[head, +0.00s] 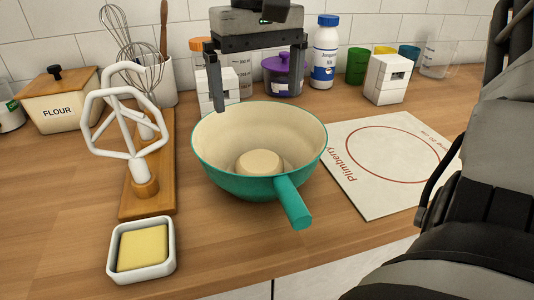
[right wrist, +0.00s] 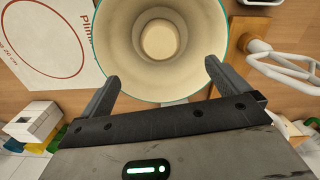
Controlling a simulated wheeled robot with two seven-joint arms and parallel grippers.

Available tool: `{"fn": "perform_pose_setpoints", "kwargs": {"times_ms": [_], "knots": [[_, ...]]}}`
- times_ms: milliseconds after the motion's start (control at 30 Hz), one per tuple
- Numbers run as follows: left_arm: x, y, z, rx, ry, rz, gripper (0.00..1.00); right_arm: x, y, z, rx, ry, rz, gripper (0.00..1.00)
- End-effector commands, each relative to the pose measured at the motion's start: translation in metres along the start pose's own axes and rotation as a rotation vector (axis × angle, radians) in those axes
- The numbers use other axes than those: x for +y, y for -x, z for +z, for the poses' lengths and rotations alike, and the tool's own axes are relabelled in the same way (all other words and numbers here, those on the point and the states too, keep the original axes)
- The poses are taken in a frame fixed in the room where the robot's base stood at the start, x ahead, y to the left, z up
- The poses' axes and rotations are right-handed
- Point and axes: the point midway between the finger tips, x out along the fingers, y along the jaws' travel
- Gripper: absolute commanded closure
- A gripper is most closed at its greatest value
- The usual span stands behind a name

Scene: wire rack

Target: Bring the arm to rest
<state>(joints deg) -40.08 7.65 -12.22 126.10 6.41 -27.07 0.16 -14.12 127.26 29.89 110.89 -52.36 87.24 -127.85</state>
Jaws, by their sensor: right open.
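My right gripper (head: 258,103) is open and empty, with its fingers pointing down near the far rim of a teal pan (head: 243,184). In the right wrist view its spread fingers (right wrist: 161,71) overlap the pan's rim, with nothing between them. I cannot tell the exact height above the rim. The pan (right wrist: 125,45) has a cream inside and a teal handle towards the front. A round cream raised piece (head: 259,163) is in its middle. My left gripper is not in view.
A white wire rack (head: 128,128) on a wooden board stands left of the pan. A butter dish (head: 140,277) is at front left. A printed mat (head: 392,195) lies right. Behind stand a whisk crock, a white bottle (head: 325,55), a purple-lidded jar (head: 283,75) and white blocks (head: 388,80).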

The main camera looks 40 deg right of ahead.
Motion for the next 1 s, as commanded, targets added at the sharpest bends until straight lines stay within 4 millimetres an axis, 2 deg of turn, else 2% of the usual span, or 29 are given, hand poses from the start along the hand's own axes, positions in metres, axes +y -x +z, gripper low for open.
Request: {"fn": "perform_pose_setpoints", "kwargs": {"times_ms": [33,200,567,1000], "knots": [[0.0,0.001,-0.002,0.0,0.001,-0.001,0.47,0.0,0.011,0.0,0.004,0.001,-0.001,0.0],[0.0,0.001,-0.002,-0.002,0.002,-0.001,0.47,0.0,0.028,0.0,0.001,0.0,0.0,0.0],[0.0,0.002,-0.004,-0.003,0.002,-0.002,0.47,0.0,0.035,0.0,0.0,0.001,0.0,0.0],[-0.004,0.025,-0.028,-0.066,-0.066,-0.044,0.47,0.0,0.11,0.0,0.0,0.001,0.0,0.0]]}}
